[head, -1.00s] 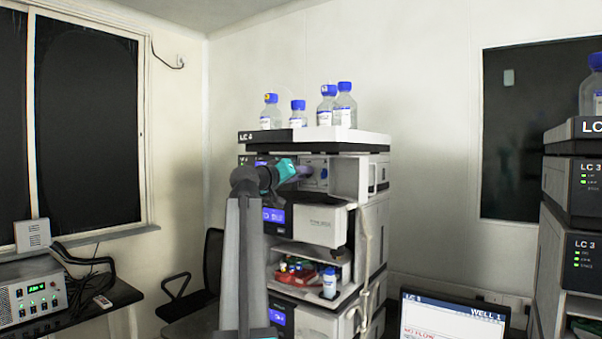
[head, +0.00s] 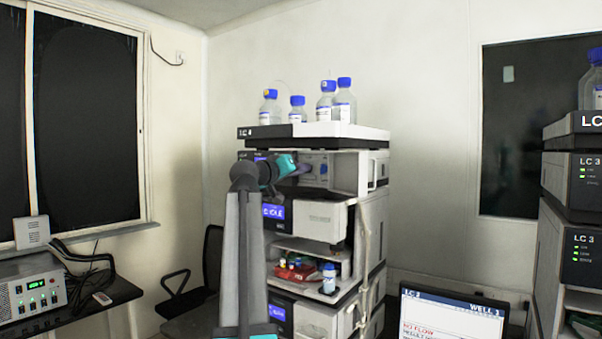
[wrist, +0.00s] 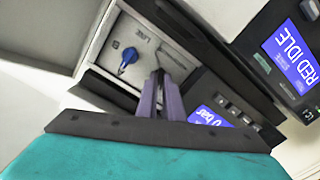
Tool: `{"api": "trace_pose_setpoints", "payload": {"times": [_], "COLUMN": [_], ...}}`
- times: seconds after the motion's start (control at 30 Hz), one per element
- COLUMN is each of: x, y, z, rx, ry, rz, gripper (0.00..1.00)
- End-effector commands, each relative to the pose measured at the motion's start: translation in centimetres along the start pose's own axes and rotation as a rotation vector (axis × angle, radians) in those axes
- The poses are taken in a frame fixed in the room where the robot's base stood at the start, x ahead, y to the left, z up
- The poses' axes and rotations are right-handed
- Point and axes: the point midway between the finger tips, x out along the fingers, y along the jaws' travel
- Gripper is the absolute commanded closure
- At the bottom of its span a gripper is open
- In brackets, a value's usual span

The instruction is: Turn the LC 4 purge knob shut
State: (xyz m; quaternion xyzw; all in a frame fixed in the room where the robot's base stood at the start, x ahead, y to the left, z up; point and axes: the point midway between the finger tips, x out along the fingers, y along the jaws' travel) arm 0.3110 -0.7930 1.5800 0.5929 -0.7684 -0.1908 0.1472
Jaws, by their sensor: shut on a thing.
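The LC 4 stack (head: 318,131) stands in the middle of the head view, with an open bay below its top tray. My gripper (head: 304,169) reaches into this bay from the left. In the wrist view its two purple fingers (wrist: 159,80) are close together at the grey panel (wrist: 148,40). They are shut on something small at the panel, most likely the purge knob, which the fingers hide. A blue pointed knob (wrist: 128,58) sits on the same panel, left of the fingers and apart from them. It also shows in the head view (head: 323,169).
Several blue-capped bottles (head: 345,104) stand on the top tray. An open white door (head: 352,174) borders the bay on the right. A lit display (wrist: 292,55) is at the wrist view's right.

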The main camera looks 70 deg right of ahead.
Motion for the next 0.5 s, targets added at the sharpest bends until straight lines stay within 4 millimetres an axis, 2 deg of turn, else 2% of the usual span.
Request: {"api": "trace_pose_setpoints", "payload": {"times": [0.5], "x": [0.10], "y": [-0.26], "z": [0.17], "rx": [0.206], "ry": [0.003], "rz": [0.000], "gripper": [1.00]}}
